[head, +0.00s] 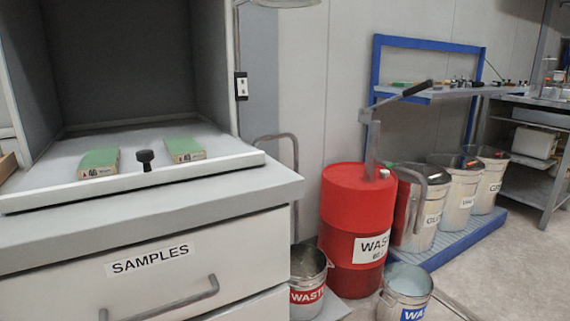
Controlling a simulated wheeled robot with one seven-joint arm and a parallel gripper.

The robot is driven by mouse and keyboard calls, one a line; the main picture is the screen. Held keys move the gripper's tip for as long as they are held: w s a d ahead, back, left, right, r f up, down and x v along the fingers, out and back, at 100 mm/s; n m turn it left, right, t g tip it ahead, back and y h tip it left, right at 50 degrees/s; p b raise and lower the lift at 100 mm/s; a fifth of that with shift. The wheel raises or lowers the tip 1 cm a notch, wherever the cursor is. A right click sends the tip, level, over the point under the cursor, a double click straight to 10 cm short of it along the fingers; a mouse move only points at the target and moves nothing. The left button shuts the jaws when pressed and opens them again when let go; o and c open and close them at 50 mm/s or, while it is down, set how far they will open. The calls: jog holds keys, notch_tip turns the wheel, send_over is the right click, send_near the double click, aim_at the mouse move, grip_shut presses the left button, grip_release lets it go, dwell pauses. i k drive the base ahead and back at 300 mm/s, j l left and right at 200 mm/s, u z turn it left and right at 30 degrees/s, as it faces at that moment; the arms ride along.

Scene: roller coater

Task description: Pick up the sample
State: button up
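Two green-topped blocks with pale labelled front faces, which look like the samples, lie on a light grey tray (225,160) at the left of the head view. The left sample (100,158) and the right sample (184,147) are apart, with a small black knob (145,157) between them. The tray sits at the opening of a grey box-like enclosure (120,60) on a cabinet. The drawer below has a label (150,260) reading SAMPLES. My gripper is not in view.
A red waste drum (345,205) with a lever on top stands right of the cabinet. Metal buckets (408,285) stand in front of it. Several labelled bins (458,200) stand on a blue platform behind. Floor is open at the lower right.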

aim_at(182, 148)
jog(key=u, duration=1.3)
